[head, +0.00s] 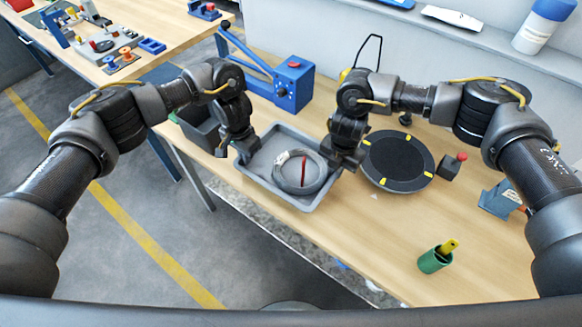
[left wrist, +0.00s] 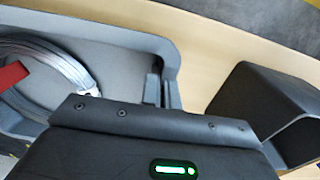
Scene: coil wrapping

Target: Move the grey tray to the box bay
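The grey tray (head: 262,166) is at the table's front edge, between my two grippers. A wire coil (head: 282,180) with a red band (head: 303,169) lies in it. My left gripper (head: 243,152) is at the tray's left wall. In the left wrist view its narrow fingers (left wrist: 164,88) sit close together with the tray wall (left wrist: 140,42) between them. The coil (left wrist: 68,62) is partly in that view. My right gripper (head: 345,163) is at the tray's right wall. Its fingertips are hidden, so its grip does not show. I cannot tell whether the tray is raised.
A dark grey open box (head: 198,130) stands left of the tray. A blue machine (head: 292,85) is behind it. A round black turntable (head: 398,160) with yellow marks is to the right, with a red-knobbed block (head: 452,166) beside it. A green cup (head: 433,262) stands at front right.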

